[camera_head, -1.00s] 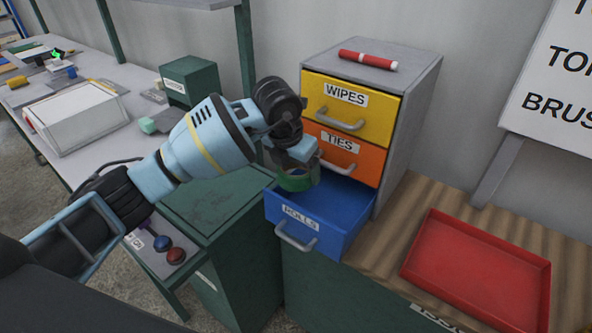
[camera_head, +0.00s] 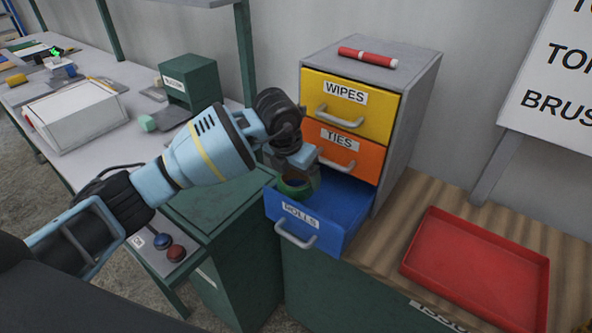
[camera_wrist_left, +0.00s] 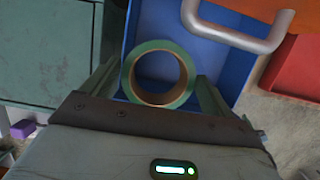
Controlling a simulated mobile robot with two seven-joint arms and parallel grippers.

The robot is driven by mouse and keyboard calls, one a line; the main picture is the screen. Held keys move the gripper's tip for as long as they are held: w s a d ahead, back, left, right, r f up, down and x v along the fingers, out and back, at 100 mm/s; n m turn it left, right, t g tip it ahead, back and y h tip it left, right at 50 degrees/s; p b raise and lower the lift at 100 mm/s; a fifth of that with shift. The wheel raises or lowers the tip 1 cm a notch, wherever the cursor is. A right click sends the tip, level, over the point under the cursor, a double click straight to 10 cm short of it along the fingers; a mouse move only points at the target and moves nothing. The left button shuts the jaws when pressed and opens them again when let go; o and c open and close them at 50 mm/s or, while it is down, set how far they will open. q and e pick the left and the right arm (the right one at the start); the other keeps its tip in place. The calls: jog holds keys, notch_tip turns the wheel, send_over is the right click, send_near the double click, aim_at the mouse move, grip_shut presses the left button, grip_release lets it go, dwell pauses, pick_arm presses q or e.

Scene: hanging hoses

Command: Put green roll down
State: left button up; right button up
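The green roll (camera_head: 297,187), a ring with a brown inner core, is inside the pulled-out blue drawer (camera_head: 345,205) labelled ROLLS. My left gripper (camera_head: 303,170) reaches into this drawer from above. In the left wrist view the green roll (camera_wrist_left: 158,76) sits between the two fingers of my left gripper (camera_wrist_left: 160,72), which appear to press on its opposite sides. The blue drawer (camera_wrist_left: 190,42) shows behind it. Whether the roll touches the drawer floor is hidden. My right gripper is not in view.
Above are the closed orange TIES drawer (camera_head: 345,150) and yellow WIPES drawer (camera_head: 350,100). A red cylinder (camera_head: 368,57) lies on the cabinet top. A red tray (camera_head: 475,265) is on the wooden bench to the right. A green box (camera_head: 190,82) stands on the left table.

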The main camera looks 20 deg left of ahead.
pick_arm(q)
jog(key=shift+o, duration=1.2)
jog(key=shift+r, duration=0.1)
jog(key=shift+r, duration=0.2)
jog(key=v, duration=1.2)
jog(key=shift+r, duration=0.35)
